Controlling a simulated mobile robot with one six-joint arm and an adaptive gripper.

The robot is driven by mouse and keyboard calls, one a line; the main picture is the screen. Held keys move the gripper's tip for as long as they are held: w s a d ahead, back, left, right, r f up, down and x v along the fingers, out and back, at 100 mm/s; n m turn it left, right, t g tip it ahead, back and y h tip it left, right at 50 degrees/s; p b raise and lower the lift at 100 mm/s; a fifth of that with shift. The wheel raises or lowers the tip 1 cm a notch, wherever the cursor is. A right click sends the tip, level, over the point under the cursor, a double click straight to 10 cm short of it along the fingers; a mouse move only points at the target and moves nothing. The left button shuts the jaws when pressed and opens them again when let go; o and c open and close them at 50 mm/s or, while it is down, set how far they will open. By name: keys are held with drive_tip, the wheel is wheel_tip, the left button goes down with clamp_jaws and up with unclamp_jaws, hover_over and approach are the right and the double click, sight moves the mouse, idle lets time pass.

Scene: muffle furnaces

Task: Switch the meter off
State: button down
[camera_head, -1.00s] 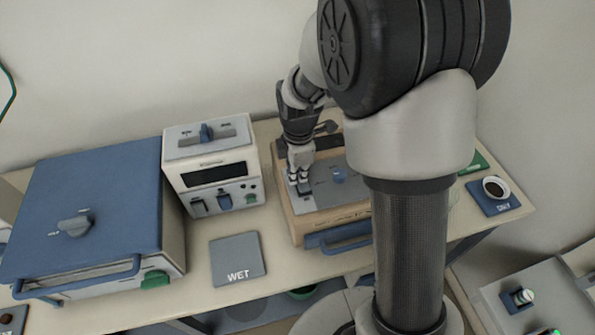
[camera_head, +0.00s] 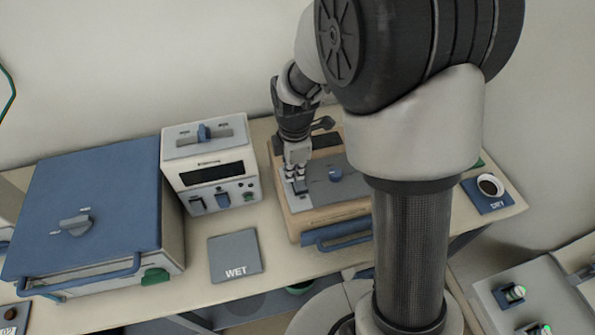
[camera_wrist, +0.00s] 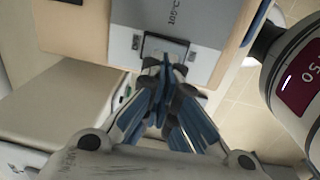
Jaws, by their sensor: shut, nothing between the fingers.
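A wood-sided box with a grey top panel (camera_head: 318,199) and a blue knob (camera_head: 335,174) stands on the bench, partly hidden by my arm. I cannot tell for sure that it is the meter. My gripper (camera_head: 296,185) is shut and empty, pointing down at the panel's left part. In the wrist view, my gripper's (camera_wrist: 164,62) fingertips meet at a small dark-framed switch (camera_wrist: 152,45) on the grey panel (camera_wrist: 205,62). They overlap it; I cannot tell whether they press it. The switch's position is partly hidden by the fingers.
A white instrument (camera_head: 208,172) with a dark display and a blue top knob stands left of the box. Further left is a blue-topped furnace (camera_head: 85,210). A WET pad (camera_head: 234,255) lies in front; a DRY pad (camera_head: 485,204) holds a cup (camera_head: 490,186) at right.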

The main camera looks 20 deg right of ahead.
wheel_tip(320, 180, up, 12)
drive_tip(key=w+p, duration=0.1)
drive_tip(key=p, duration=0.2)
drive_tip(key=shift+w+p, duration=0.3)
wheel_tip(320, 180, up, 5)
drive_tip(key=m+t, duration=0.1)
drive_tip(key=m, duration=0.3)
hover_over(300, 189)
drive_tip(key=s+d+r+m+b, duration=0.1)
drive_tip(key=s+r+m, duration=0.25)
drive_tip(key=s, duration=0.25)
drive_tip(key=s+d+m+t, duration=0.1)
drive_tip(key=s+m+t, duration=0.2)
drive_tip(key=s+m, duration=0.7)
drive_tip(key=shift+s+r+b, duration=0.35)
drive_tip(key=shift+s+b, duration=0.1)
drive_tip(key=shift+s, duration=0.85)
drive_tip(key=shift+m, duration=0.25)
